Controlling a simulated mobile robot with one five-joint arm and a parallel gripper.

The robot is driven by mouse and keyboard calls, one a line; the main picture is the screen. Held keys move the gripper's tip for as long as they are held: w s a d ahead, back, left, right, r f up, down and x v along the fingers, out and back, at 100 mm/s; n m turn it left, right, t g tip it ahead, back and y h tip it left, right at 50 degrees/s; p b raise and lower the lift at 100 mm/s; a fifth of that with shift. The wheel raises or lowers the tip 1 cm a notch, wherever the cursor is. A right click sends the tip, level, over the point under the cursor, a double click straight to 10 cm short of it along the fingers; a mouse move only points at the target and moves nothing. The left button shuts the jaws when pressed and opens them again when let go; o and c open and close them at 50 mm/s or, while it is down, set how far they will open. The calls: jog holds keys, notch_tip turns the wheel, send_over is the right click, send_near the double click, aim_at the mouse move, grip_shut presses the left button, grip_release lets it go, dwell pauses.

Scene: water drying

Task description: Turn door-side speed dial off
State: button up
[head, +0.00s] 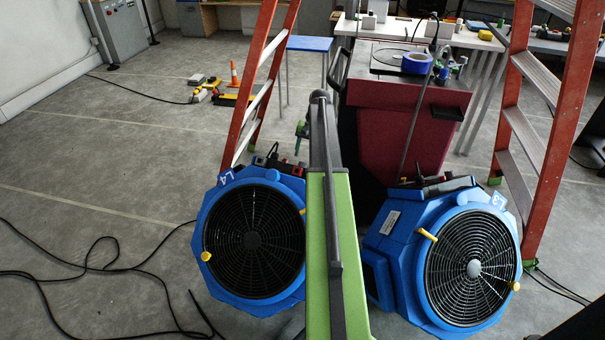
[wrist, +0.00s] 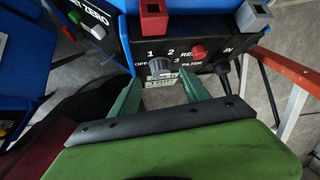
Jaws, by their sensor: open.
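A dark round speed dial (wrist: 160,68) with a light grey part on its lower side sits on a black control panel (wrist: 200,38) in the wrist view. Markings OFF, 1, 2 and 3 stand around it. My gripper (wrist: 163,92) is open, with one green finger on either side just below the dial. I cannot tell whether the fingers touch it. In the head view, two blue air movers stand on the floor, a left one (head: 226,187) tagged L4 and a right one (head: 392,258). Their dials cannot be made out there. Which is door-side is unclear.
A red button (wrist: 197,52) and a black plug (wrist: 221,68) are right of the dial. Orange ladders (head: 240,128) (head: 545,160) stand at both sides. A dark red cart (head: 405,125) is behind. Black cables (head: 85,265) lie on the left floor.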

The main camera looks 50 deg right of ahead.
aim_at(302, 165)
jog(key=f+b, duration=0.2)
jog(key=f, duration=0.2)
jog(key=shift+w+a+f+b, duration=0.2)
jog(key=shift+w+f+b, duration=0.05)
jog(key=shift+w+b, duration=0.15)
jog(key=shift+r, duration=0.1)
